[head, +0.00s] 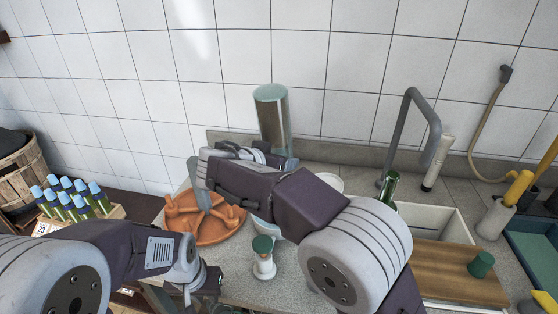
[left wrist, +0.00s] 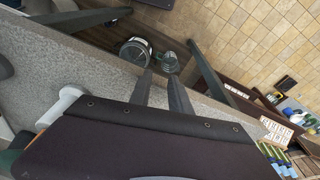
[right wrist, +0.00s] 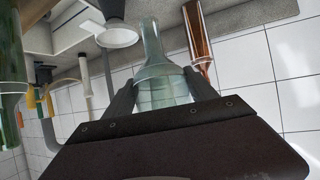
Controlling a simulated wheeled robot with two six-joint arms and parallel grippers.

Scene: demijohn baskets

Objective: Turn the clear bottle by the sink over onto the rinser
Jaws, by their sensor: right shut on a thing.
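The clear bottle (right wrist: 153,45) is between the fingers of my right gripper (right wrist: 161,90) in the right wrist view. That view looks upside down, so its neck points down toward the counter. In the head view its pale base (head: 271,93) seems to face up, behind my right wrist. My right arm hides its lower part. Pale round pieces, a white rim (head: 330,183) and a half-hidden bowl (head: 270,228), show beside my right arm. I cannot tell which is the rinser. My left gripper (head: 187,290) is low at the counter's front, its fingers (left wrist: 161,92) apart and empty.
An orange pegged tray (head: 208,232) is left on the counter; a white piece with green top (head: 263,257) stands in front. At right are the sink (head: 440,223), tap (head: 408,120), green bottle (head: 389,189) and wooden board (head: 452,272). A brown bottle (right wrist: 199,40) is near the clear one.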

